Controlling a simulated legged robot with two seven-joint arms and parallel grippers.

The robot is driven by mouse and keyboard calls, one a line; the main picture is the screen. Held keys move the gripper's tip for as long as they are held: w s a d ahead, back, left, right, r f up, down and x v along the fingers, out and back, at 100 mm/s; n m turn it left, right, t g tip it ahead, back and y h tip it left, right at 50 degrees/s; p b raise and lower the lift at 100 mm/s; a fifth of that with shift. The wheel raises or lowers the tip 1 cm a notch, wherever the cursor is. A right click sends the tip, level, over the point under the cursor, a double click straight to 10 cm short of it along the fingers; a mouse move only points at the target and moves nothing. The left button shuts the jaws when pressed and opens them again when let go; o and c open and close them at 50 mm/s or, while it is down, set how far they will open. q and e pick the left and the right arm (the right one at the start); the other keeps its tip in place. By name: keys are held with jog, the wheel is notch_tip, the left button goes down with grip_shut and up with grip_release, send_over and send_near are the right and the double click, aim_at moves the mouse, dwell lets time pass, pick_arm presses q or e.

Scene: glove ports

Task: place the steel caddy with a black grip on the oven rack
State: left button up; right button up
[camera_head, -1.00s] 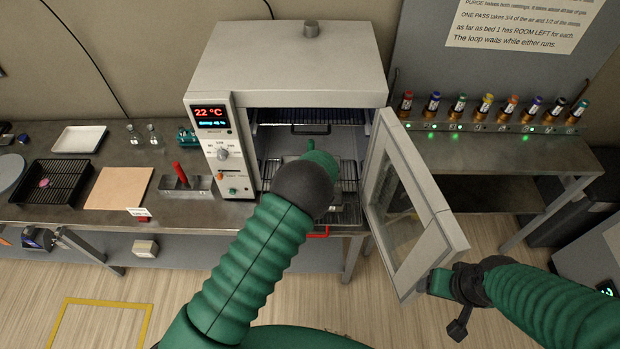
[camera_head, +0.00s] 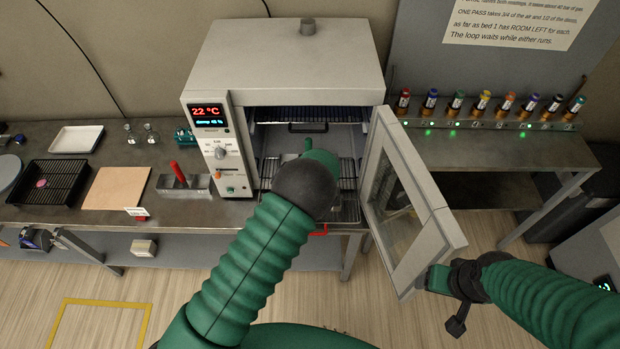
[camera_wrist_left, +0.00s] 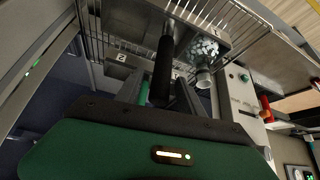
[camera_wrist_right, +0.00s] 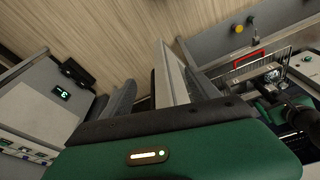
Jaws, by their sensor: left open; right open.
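The steel caddy (camera_wrist_left: 182,28) with its upright black grip (camera_wrist_left: 163,68) shows in the left wrist view, at the wire oven rack (camera_wrist_left: 262,52). It holds white pellets and a small vessel. My left gripper (camera_wrist_left: 160,95) is open, its fingers on either side of the lower end of the grip. In the head view my left gripper (camera_head: 318,156) is inside the oven (camera_head: 285,65), and my arm hides most of the caddy. The rack's front (camera_head: 345,210) shows below it. My right gripper (camera_head: 438,279) is open beside the lower outer corner of the open oven door (camera_head: 408,205).
A second caddy with a red grip (camera_head: 178,172) stands on the bench left of the oven. A tan board (camera_head: 115,188), a black rack tray (camera_head: 45,187) and a white tray (camera_head: 77,138) lie farther left. Coloured vials (camera_head: 481,103) line the right bench. The open door bounds the oven's right side.

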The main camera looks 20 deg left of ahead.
pick_arm(q)
jog(key=b+v, duration=0.2)
jog(key=v, duration=0.7)
jog(key=s+a+r+m+g+h, duration=0.1)
jog(key=s+r+m, duration=0.1)
jog(key=s, duration=1.1)
jog(key=s+a+r+m+g+h, duration=0.2)
jog(key=s+r+m, duration=0.1)
jog(key=s, duration=1)
jog(key=shift+s+a+r, duration=0.25)
jog(key=shift+s+a, duration=0.05)
jog(key=shift+w, duration=0.15)
jog(key=shift+d, duration=0.25)
